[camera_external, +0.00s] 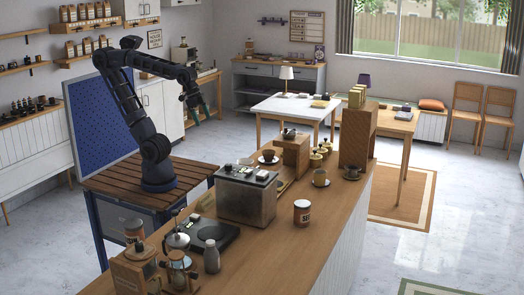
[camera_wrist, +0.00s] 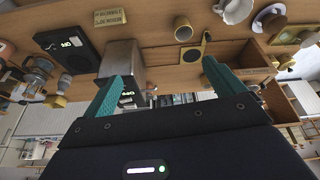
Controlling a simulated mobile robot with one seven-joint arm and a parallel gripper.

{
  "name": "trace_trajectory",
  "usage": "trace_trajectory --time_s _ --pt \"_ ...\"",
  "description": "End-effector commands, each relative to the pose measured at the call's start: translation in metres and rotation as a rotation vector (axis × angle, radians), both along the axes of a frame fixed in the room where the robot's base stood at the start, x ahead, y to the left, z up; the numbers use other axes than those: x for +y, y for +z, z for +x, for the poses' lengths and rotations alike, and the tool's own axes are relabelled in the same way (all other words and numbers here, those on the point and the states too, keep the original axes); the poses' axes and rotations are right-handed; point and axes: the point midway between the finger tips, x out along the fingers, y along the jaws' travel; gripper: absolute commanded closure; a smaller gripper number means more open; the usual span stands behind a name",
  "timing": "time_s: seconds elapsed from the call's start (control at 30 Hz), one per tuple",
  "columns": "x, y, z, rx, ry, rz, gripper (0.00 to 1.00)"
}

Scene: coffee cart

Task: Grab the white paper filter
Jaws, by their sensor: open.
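My gripper (camera_external: 201,112) hangs in the air beyond the wooden counter (camera_external: 285,240), at the end of my raised black arm. Its two teal fingers are spread apart in the wrist view (camera_wrist: 162,69), with nothing between them. My gripper touches none of the things on the counter.
The counter's right front is bare.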

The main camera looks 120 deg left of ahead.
Motion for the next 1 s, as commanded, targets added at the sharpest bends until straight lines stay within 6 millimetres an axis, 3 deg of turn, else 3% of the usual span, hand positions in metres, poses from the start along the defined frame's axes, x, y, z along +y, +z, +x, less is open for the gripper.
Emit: trace_trajectory --time_s 0.2,0.47,0.77,1.0 --pt "0.038 0.021 0.058 0.04 0.151 -0.035 0.06" --pt "0.095 0.034 0.122 0.078 0.325 -0.073 0.06" --pt "0.178 0.031 0.189 0.12 0.528 -0.116 0.06" --pt "0.257 0.013 0.231 0.154 0.691 -0.149 0.06"
